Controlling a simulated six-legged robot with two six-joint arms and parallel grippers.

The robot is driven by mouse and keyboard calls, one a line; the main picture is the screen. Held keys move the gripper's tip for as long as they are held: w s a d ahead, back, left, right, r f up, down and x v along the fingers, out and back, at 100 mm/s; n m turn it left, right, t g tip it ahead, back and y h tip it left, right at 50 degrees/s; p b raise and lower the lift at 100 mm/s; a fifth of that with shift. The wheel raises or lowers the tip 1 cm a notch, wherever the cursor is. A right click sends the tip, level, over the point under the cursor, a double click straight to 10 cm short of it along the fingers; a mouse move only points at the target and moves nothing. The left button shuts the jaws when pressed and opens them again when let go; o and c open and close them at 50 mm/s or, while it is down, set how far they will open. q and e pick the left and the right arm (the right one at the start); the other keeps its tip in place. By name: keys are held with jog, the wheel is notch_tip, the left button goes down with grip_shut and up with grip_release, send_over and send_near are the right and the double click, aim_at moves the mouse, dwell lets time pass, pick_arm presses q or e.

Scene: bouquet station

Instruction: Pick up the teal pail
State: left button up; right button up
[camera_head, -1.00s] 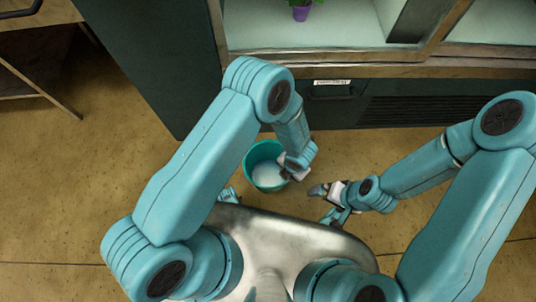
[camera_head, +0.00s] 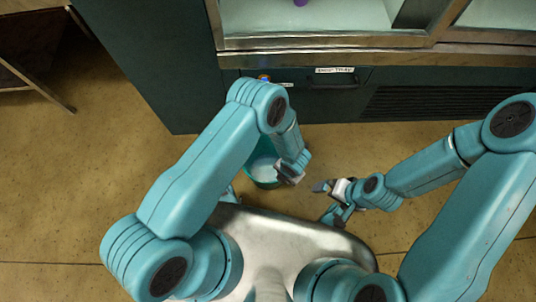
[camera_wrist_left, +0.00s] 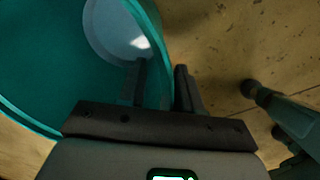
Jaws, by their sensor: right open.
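The teal pail (camera_head: 262,174) stands on the floor in front of the dark cabinet, partly hidden in the head view by my left arm. In the left wrist view the pail (camera_wrist_left: 45,75) is large and close, with a pale round patch inside. My left gripper (camera_wrist_left: 162,75) straddles the pail's wall, one dark finger inside and one outside. Whether both fingers press on the wall cannot be told. In the head view my left gripper (camera_head: 290,173) is at the pail's right side. My right gripper (camera_head: 322,187) is open and apart from the pail, to its right.
The dark cabinet (camera_head: 150,70) with a labelled drawer handle (camera_head: 340,80) and a vent grille (camera_head: 435,102) stands behind the pail. A small purple thing (camera_head: 301,3) sits at the top edge. The tan floor (camera_head: 60,190) is open at left.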

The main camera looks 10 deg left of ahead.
pick_arm(q)
grip_shut()
jog(key=shift+r, duration=0.1)
dwell(1.2)
